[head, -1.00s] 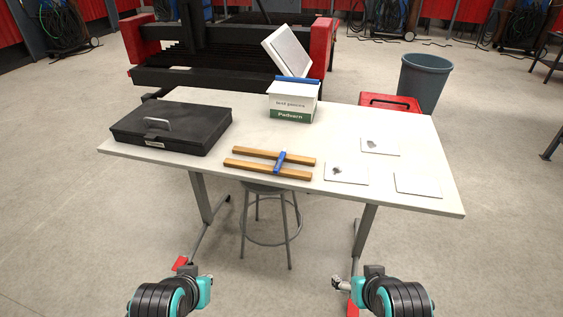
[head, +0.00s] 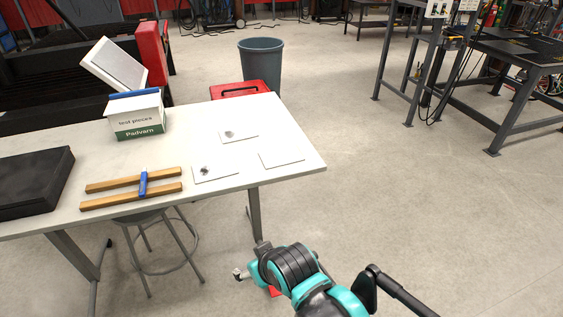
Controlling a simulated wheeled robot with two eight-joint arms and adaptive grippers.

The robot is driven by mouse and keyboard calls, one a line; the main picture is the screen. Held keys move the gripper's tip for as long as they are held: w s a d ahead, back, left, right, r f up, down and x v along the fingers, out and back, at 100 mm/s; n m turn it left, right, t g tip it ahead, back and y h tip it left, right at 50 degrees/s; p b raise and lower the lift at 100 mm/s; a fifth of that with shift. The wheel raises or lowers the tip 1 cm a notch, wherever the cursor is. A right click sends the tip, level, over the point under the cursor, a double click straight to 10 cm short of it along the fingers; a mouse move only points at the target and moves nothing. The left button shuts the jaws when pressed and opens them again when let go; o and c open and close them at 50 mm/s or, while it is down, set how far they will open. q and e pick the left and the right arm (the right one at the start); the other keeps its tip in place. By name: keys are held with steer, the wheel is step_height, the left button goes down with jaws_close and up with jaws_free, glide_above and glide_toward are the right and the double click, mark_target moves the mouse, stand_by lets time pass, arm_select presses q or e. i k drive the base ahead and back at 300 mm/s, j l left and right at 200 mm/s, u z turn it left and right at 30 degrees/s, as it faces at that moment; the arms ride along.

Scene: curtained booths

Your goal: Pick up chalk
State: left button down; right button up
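No piece of chalk can be made out for certain. A slim blue piece (head: 143,184) lies across two wooden strips (head: 105,185) on the white table (head: 195,105); I cannot tell whether it is chalk. My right gripper (head: 239,274) is low in front of the table, apart from it and below the level of its top. It is small and partly hidden by its wrist, so its opening is unclear. Nothing is seen held in it. My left gripper is out of the picture.
A black case (head: 35,180) lies at the table's left. A white test pieces box (head: 135,115), white cards (head: 282,159) and a red toolbox (head: 240,90) are on or by the table. A stool (head: 150,215) stands underneath.

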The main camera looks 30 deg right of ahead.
mark_target(142, 191)
steer(key=i+j+z, duration=0.45)
steer(key=i+j, duration=0.25)
steer(key=j, duration=0.15)
